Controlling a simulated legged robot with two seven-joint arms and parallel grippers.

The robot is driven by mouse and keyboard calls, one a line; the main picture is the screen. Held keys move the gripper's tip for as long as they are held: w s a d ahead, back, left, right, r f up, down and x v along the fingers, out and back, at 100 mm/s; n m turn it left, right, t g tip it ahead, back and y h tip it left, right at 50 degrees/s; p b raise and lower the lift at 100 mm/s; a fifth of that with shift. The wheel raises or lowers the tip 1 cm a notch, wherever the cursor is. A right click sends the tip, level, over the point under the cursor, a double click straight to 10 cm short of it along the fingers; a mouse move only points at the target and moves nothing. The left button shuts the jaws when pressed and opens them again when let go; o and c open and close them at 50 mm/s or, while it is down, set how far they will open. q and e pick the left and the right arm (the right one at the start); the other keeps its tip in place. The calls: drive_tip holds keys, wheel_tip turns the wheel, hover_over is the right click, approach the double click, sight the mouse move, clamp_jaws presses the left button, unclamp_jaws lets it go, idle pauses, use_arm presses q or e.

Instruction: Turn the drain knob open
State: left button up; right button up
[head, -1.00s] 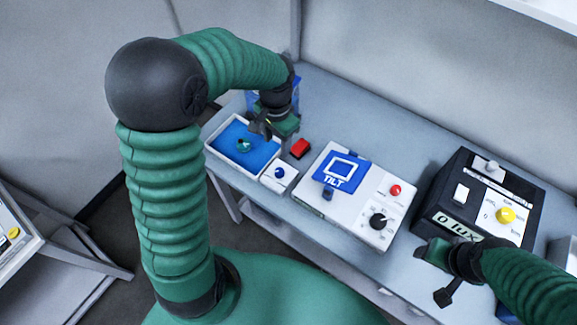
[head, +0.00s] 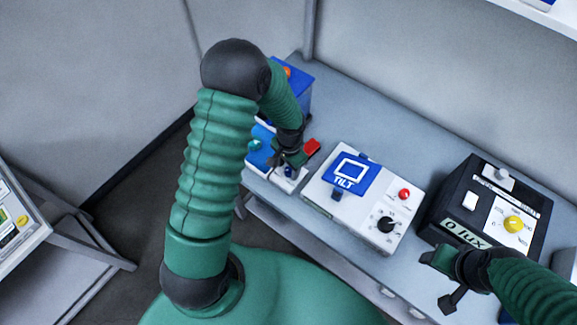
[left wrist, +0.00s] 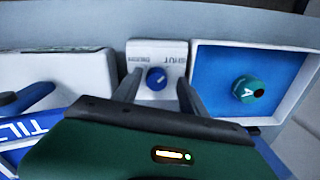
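The drain knob (left wrist: 157,78) is a round blue knob on a small white box (left wrist: 170,54) with printing that includes "SHUT". In the left wrist view the two fingers of my left gripper (left wrist: 159,84) stand apart, one on each side of the knob, with a gap showing to it. In the head view the left gripper (head: 288,162) points down over the box, and the knob (head: 289,171) is partly hidden below it. My right gripper (head: 442,280) is open and empty in front of the black lux box.
A white tray with a blue inside (left wrist: 222,76) holds a teal piece marked A (left wrist: 248,89), right beside the knob box. The white TILT device (head: 318,191) and black lux box (head: 435,215) stand to the right.

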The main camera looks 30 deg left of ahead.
use_arm(q)
drive_tip(key=shift+a, duration=0.1)
drive_tip(key=shift+c, duration=2.3)
drive_tip(key=shift+w+d+r, duration=0.1)
drive_tip(key=shift+d, duration=0.35)
clamp_jaws()
drive_tip(key=shift+a, duration=0.2)
use_arm(e)
drive_tip(key=shift+d, duration=0.1)
